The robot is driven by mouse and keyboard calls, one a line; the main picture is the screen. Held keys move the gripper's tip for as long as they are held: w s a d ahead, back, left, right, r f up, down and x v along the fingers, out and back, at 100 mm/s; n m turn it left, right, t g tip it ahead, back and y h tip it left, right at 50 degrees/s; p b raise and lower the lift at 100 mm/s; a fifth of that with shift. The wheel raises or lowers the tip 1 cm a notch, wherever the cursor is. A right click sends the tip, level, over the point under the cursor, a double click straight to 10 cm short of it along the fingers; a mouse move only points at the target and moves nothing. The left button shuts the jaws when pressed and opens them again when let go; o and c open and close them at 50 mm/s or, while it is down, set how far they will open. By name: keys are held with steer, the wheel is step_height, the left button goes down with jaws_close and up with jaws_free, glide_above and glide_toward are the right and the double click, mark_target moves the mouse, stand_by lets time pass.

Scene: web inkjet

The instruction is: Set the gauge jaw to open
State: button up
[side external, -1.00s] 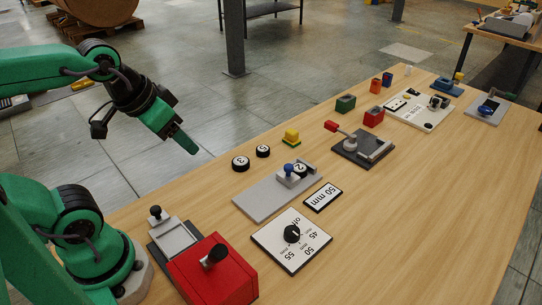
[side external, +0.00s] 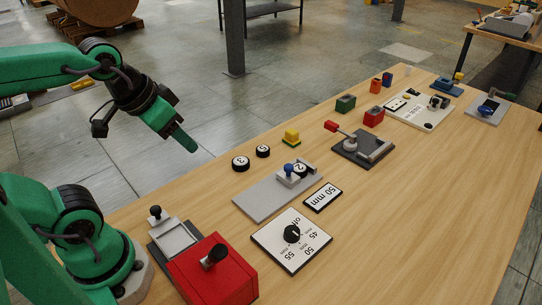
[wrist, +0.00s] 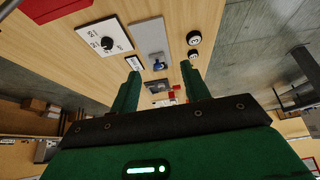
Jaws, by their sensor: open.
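The gauge is a grey plate (side external: 262,200) on the table with a small sliding jaw block (side external: 288,181) topped by a blue knob (side external: 288,169). A black disc marked 2 (side external: 300,170) sits beside the block, near the plate's raised far end; I cannot tell if they touch. The plate (wrist: 148,38) and blue knob (wrist: 158,66) also show in the wrist view. My gripper (side external: 188,143) is raised left of the gauge, apart from it. In the wrist view its two fingers (wrist: 160,80) stand apart with nothing held between them.
A dial card (side external: 272,250) and a "50 mm" label (side external: 323,198) lie in front of the gauge. A red box (side external: 213,273) stands near my base. A lever fixture (side external: 362,148) is farther right.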

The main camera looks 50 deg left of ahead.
steer(key=w, duration=0.1)
steer(key=n+g, duration=0.3)
steer(key=g, duration=0.3)
glide_above(288, 166)
steer(key=shift+w+f, duration=0.1)
steer(key=shift+f, duration=5.7)
steer(key=shift+f, duration=3.9)
jaws_close()
